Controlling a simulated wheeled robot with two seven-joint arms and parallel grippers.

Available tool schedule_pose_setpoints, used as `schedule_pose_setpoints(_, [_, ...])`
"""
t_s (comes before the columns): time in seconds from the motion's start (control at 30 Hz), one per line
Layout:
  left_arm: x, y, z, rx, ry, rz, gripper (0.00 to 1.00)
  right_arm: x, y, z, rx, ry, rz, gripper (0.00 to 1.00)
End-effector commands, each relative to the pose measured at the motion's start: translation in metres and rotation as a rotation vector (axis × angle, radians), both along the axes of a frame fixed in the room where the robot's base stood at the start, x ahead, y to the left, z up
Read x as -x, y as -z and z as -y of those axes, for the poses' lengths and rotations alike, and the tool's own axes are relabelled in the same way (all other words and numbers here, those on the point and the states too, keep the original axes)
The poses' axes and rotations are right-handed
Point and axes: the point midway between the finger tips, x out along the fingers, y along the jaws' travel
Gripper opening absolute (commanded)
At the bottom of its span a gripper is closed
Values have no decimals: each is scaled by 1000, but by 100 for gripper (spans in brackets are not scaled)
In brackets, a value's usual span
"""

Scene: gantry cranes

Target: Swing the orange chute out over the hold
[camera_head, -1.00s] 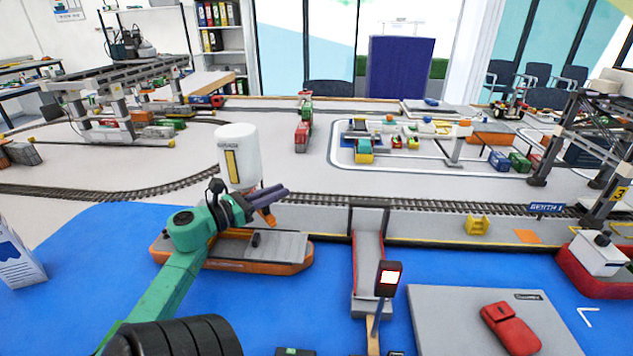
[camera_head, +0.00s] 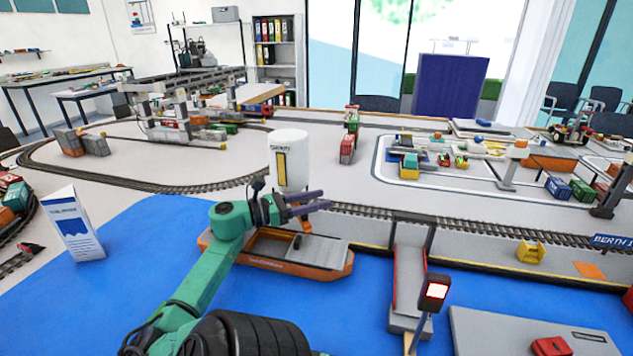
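The white silo (camera_head: 289,165) with a yellow stripe stands at the quay edge, behind my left arm. The orange chute (camera_head: 305,224) shows as a small slanted piece below my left gripper, its upper part hidden by the fingers. The orange boat (camera_head: 330,267) lies on the blue water below, with its hold (camera_head: 268,246) partly behind my green arm. My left gripper (camera_head: 325,200) has its two purple fingers apart, pointing right, in front of the silo's base and just above the chute. I cannot tell whether it touches the chute. My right gripper is out of view.
A ramp with red sides (camera_head: 409,280) and a lit red-framed sign (camera_head: 435,292) stand right of the boat. A rail track (camera_head: 375,213) runs along the quay. Blue water between carton and arm is clear.

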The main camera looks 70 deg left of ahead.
Motion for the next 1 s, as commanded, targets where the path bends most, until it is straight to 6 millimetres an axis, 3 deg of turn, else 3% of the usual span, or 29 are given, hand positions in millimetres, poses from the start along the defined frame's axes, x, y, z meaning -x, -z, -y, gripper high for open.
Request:
schedule_pose_setpoints(0.23, [0,-2,0,0,0,0,50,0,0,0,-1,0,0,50])
schedule_pose_setpoints(0.37, [0,-16,0,-4,1,0,50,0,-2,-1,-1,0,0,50])
schedule_pose_setpoints(0.57, [-1,-67,0,-6,1,-1,50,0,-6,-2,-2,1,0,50])
schedule_pose_setpoints(0.9, [-1,-169,1,-5,2,-1,50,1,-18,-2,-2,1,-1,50])
schedule_pose_setpoints(1.0, [-1,-189,0,-2,1,-1,50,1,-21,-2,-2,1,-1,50])
